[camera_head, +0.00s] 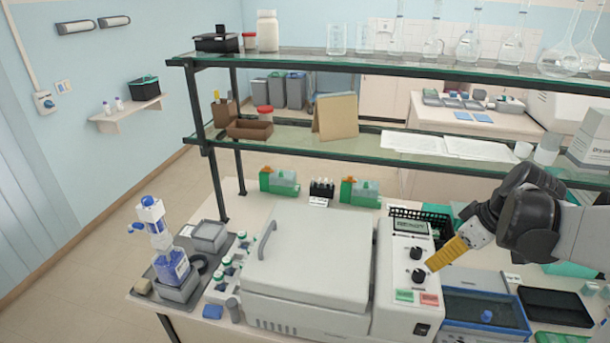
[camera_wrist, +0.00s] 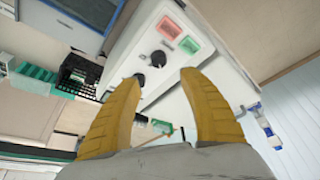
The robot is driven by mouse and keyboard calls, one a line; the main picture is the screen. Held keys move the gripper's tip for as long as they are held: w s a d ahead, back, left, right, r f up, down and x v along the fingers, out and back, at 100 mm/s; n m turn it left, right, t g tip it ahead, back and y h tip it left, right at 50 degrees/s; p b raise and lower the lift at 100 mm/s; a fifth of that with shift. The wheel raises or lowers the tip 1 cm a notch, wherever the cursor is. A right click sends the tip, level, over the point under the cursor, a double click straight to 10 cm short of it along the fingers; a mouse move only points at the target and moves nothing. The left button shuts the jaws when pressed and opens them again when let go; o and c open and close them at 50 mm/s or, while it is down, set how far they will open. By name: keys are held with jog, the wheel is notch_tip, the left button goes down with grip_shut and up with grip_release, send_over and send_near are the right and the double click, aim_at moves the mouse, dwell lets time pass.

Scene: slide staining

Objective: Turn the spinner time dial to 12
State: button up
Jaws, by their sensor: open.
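The spinner (camera_head: 305,262) is a white machine with a closed lid. Its control panel (camera_head: 394,290) on the right has a small display (camera_head: 411,227), an upper black dial (camera_head: 416,253) and a lower black dial (camera_head: 417,275). The dial labels and the display figures are too small to read. My gripper (camera_head: 432,266) reaches in from the right, with yellow fingers close to the dials. In the wrist view, my gripper (camera_wrist: 160,78) is open and empty. One dial (camera_wrist: 158,58) shows just beyond the gap between the fingertips, and the other (camera_wrist: 139,80) lies near the left fingertip.
Red (camera_head: 404,296) and green (camera_head: 429,299) buttons sit below the dials. A black basket (camera_head: 440,222) stands behind the panel and a blue tray (camera_head: 480,308) to its right. A glass shelf (camera_head: 300,148) runs above the spinner. A bottle on a stand (camera_head: 172,262) is at left.

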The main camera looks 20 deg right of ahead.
aim_at(420, 273)
jog(key=b+x, duration=0.2)
jog(key=x, duration=0.8)
jog(key=shift+w+f, duration=0.1)
jog(key=shift+f, duration=0.25)
grip_shut()
